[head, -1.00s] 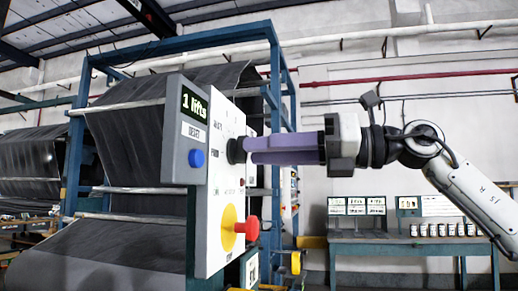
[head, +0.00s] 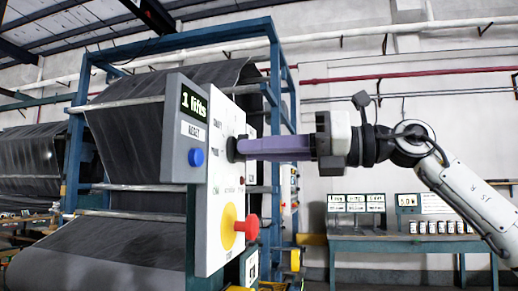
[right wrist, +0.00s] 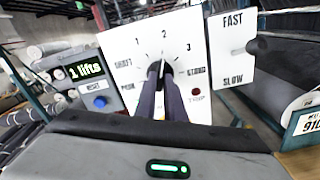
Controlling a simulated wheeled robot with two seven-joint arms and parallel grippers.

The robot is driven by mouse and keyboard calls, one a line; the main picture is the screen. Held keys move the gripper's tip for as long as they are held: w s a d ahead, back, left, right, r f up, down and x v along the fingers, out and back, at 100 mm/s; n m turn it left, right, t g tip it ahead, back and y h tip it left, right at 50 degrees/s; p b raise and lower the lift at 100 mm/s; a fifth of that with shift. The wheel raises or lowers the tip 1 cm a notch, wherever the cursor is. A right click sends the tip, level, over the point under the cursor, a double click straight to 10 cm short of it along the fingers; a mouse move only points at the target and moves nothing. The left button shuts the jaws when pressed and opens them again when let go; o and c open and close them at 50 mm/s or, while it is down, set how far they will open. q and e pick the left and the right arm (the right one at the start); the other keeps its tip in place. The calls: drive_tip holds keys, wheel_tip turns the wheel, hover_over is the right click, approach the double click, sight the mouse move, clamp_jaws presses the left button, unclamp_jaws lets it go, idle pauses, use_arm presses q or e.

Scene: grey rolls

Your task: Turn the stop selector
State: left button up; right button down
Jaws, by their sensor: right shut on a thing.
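The stop selector (head: 236,150) is a round black knob on the face of a white control panel (head: 222,185), seen nearly edge-on in the head view. My right gripper (head: 246,148) reaches it from the right, its long purple fingers ending at the knob. In the right wrist view the fingers (right wrist: 160,82) are shut on the selector (right wrist: 163,70), one on each side. The numbers 1, 2 and 3 and smaller labels ring the knob, and a pale pointer mark shows between the fingers towards the 2. The fingers partly hide the knob. My left gripper is not in view.
A grey box with a "1 lifts" display (head: 194,104) and a blue reset button (head: 196,158) sits beside the panel. A red mushroom button (head: 247,227) on a yellow base juts out below the selector. A FAST/SLOW plate (right wrist: 234,48) stands right of the panel.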

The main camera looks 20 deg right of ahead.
use_arm(q)
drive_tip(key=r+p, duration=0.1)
drive_tip(key=p, duration=0.1)
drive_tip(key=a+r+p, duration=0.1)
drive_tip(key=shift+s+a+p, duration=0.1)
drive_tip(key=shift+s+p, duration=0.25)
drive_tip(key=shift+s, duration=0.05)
use_arm(e)
drive_tip(key=m, duration=0.7)
drive_tip(key=c, duration=1.8)
unclamp_jaws()
drive_tip(key=shift+c, duration=0.2)
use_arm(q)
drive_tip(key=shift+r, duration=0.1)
use_arm(e)
drive_tip(key=shift+s, duration=0.1)
